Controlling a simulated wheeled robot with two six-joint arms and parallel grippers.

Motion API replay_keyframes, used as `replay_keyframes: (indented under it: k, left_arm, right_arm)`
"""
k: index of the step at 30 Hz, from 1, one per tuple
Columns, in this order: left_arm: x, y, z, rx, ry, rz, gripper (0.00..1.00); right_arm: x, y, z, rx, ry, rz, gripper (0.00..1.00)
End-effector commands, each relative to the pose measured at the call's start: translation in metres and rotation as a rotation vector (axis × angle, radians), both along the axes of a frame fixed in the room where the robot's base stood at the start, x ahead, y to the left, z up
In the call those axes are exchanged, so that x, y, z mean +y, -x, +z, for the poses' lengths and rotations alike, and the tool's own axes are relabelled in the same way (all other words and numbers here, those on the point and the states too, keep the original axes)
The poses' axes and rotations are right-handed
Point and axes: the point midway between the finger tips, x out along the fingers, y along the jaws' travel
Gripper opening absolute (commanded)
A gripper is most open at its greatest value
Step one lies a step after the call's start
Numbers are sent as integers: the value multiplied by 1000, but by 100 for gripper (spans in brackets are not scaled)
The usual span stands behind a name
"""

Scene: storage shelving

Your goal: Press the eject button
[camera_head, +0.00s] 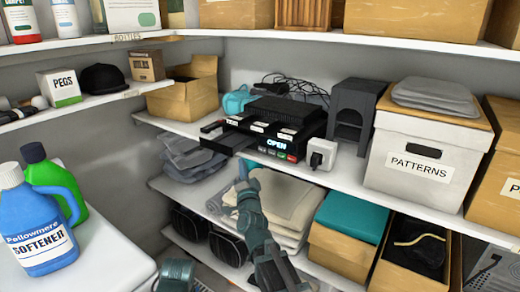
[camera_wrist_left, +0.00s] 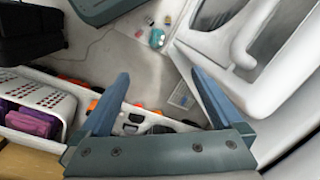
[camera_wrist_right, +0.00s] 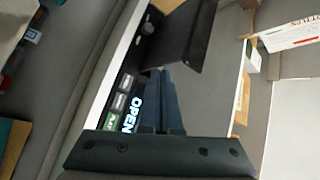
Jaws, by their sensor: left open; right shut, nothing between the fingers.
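A black disc player (camera_head: 265,135) sits on the middle shelf, with a lit OPEN display (camera_head: 277,144). A flat tray (camera_head: 228,141) sticks out at its left. Small coloured buttons (camera_head: 280,154) line its lower front; I cannot read which is the eject button. The right wrist view shows the OPEN display (camera_wrist_right: 131,116), buttons (camera_wrist_right: 112,121) and the black tray (camera_wrist_right: 188,38). My right gripper (camera_head: 243,166) is shut and empty, just in front of and below the player; its fingers overlap the front in the right wrist view, contact unclear. My left gripper (camera_wrist_left: 155,75) is open and empty.
A white plug adapter (camera_head: 321,155) stands right of the player, then a dark grey holder (camera_head: 355,115) and a PATTERNS box (camera_head: 420,150). Folded cloths (camera_head: 280,200) lie on the shelf below.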

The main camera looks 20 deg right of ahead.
Motion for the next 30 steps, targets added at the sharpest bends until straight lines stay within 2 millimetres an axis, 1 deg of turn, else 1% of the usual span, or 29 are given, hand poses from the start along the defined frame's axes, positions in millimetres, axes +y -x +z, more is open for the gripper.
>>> replay_keyframes:
  k: [5,8,21,27,30]
  left_arm:
    - [0,0,0,0,0,0,100]
    - [0,0,0,0,0,0,100]
    - [0,0,0,0,0,0,100]
    - [0,0,0,0,0,0,100]
    - [0,0,0,0,0,0,100]
  right_arm:
    - [-1,-1,0,1,1,1,0]
    - [-5,-5,0,0,3,-1,0]
    - [-50,-41,0,2,3,-2,0]
    - [-63,-51,0,1,3,0,0]
    - [-67,-53,0,1,2,0,0]
